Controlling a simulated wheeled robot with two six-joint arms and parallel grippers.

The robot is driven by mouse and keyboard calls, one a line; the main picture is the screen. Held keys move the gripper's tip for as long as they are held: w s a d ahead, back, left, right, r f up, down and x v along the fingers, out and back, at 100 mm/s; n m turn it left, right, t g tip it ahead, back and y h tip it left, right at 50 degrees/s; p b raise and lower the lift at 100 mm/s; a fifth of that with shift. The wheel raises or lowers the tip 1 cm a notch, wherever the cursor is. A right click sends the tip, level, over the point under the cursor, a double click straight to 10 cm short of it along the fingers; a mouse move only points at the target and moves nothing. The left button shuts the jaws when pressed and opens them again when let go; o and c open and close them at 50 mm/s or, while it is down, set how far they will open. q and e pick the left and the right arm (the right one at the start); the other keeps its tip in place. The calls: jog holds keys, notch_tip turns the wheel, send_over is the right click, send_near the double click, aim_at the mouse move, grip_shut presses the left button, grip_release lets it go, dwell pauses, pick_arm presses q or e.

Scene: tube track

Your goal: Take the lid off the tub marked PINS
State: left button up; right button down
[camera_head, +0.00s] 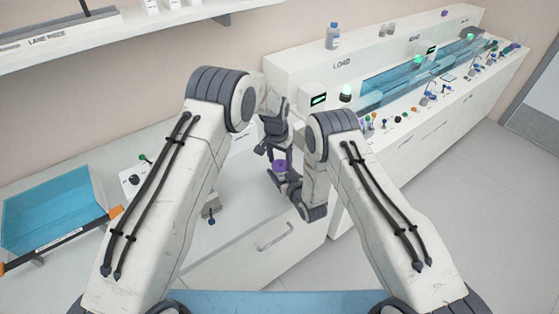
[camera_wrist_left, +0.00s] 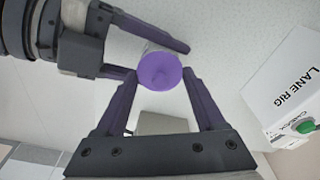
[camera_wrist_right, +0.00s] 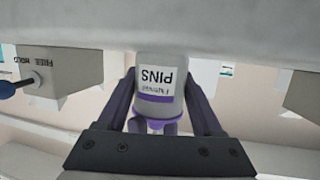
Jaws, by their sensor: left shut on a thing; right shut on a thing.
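The tub marked PINS (camera_wrist_right: 165,60) is a small pale grey tub with a white label, upside down in the right wrist view. Its purple lid (camera_wrist_left: 160,70) faces the left wrist camera and shows as a purple spot in the head view (camera_head: 280,165). My right gripper (camera_wrist_right: 167,85) is shut on the tub's sides. My left gripper (camera_wrist_left: 160,82) is shut on the lid from above. The lid appears to sit on the tub; the seam between them is too small to tell. The grippers hide much of the tub in the head view.
A white LANE RIG box (camera_wrist_left: 290,85) with a green button is near the grippers. A blue tray (camera_head: 50,205) lies at the left of the counter. A long white bench (camera_head: 400,140) with the LOAD panel and blue troughs runs along the right.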

aim_at(280, 161)
pick_arm(q)
jog(key=shift+r, duration=0.15)
jog(key=shift+r, duration=1)
jog(key=shift+r, duration=2)
pick_arm(e)
grip_release()
